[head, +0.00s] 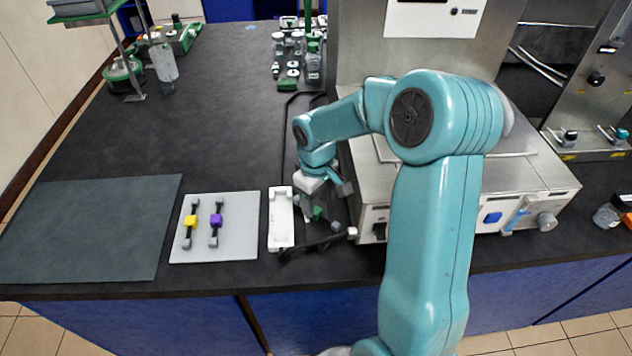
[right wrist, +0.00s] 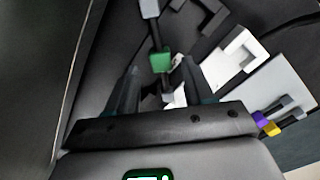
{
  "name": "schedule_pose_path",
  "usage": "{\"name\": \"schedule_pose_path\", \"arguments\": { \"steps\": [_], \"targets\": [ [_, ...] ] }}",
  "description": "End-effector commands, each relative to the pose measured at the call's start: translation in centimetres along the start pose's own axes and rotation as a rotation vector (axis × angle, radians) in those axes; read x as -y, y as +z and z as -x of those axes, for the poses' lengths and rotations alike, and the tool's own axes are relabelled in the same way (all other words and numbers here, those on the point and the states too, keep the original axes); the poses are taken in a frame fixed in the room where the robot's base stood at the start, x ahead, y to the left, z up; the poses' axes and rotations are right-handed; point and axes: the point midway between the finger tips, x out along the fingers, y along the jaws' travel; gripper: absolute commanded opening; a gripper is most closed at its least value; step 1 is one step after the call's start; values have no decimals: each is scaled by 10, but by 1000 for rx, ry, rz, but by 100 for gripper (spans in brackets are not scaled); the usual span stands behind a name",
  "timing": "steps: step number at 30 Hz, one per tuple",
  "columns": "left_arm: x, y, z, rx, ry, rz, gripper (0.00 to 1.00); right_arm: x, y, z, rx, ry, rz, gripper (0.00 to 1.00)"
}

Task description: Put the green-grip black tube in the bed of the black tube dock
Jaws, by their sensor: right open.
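The green-grip black tube shows its green grip (right wrist: 160,62) between the fingers of my right gripper (right wrist: 160,84) in the right wrist view, with a grey end above it. The gripper is open around the tube. In the head view the green grip (head: 317,213) shows just below my right gripper (head: 319,203). The black tube dock (head: 312,246) lies on the bench near its front edge; part of it (right wrist: 207,20) shows beside the tube in the right wrist view. My gripper hides much of the dock, and I cannot tell whether the tube touches it. My left gripper is not in view.
A white dock (head: 281,219) lies left of the black one. A grey plate (head: 248,207) holds a yellow-grip tube (head: 190,222) and a purple-grip tube (head: 215,221). A steel bioreactor unit (head: 540,190) stands close on the right. A dark mat (head: 90,230) lies clear at left.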

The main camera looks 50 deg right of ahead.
Motion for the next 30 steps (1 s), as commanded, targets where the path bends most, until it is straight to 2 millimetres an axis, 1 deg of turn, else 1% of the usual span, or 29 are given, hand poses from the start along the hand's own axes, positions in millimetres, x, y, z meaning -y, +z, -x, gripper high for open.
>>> {"name": "schedule_pose_path", "arguments": {
  "steps": [1, 6, 9, 12, 15, 18, 30],
  "targets": [
    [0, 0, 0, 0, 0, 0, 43, 0, -1, 13, -7, 2, -1, 52],
    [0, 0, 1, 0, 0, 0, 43, 0, -1, 54, -6, 2, 0, 52],
    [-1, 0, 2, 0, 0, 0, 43, 0, -1, 74, -5, 0, 0, 52],
    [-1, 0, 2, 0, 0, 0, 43, 0, -1, 87, -4, 1, 0, 52],
    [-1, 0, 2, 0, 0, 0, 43, 0, 0, 95, -3, 0, 1, 52],
    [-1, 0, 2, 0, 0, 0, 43, 0, 0, 98, -1, 0, 1, 52],
    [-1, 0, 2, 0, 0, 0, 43, 0, 0, 98, -1, -1, 1, 52]
  ]
}}
